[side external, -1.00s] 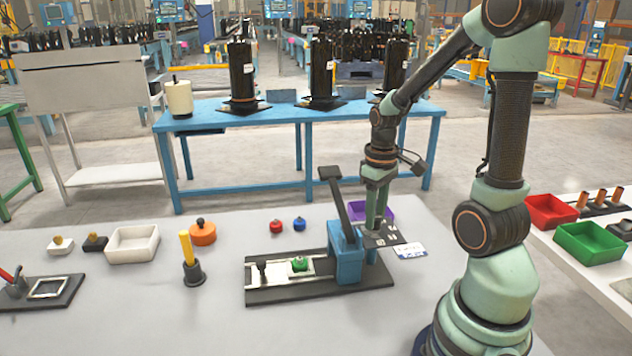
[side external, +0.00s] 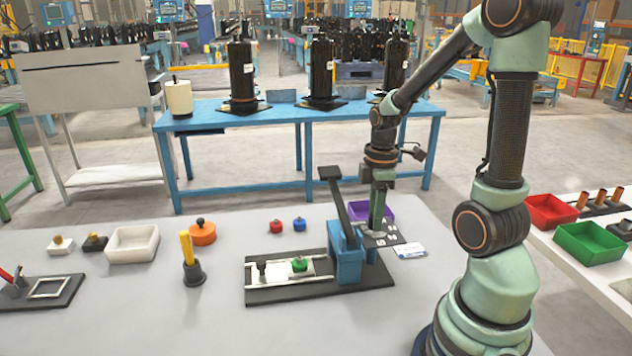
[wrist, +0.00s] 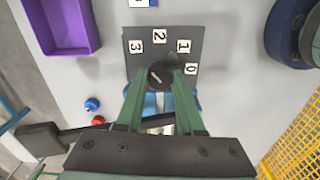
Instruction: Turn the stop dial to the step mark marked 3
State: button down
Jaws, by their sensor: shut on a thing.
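The stop dial (wrist: 160,72) is a dark round knob on a dark plate (wrist: 190,40) in the wrist view. White step marks 3, 2, 1 and 0 lie in an arc around its far and right side. My gripper (wrist: 158,80) is shut on the dial, one green finger on each side. In the side view my gripper (side external: 377,229) reaches down to the same plate (side external: 393,238), and its fingers hide most of the dial.
A blue press (side external: 346,262) with a raised dark lever stands just left of the dial plate. A purple bin (side external: 360,209) sits behind it. A white card (side external: 411,250) lies to the right. Red and blue knobs (side external: 287,225) stand farther left.

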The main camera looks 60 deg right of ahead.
jog(key=shift+n, duration=0.7)
jog(key=c, duration=0.5)
grip_release()
notch_tip(320, 180, up, 12)
jog(key=shift+r, duration=0.1)
jog(key=w+a+m+t, duration=0.1)
jog(key=a+m+t, duration=0.1)
jog(key=a, duration=0.3)
jog(key=w+a+m+t, duration=0.1)
jog(key=a+m, duration=0.3)
jog(key=a, duration=0.2)
jog(key=w+a+r+m+t, duration=0.1)
jog(key=a+m+t, duration=0.1)
jog(key=a, duration=0.3)
jog(key=shift+a+m+t, duration=0.3)
jog(key=shift+a+m, duration=0.1)
jog(key=shift+m, duration=0.2)
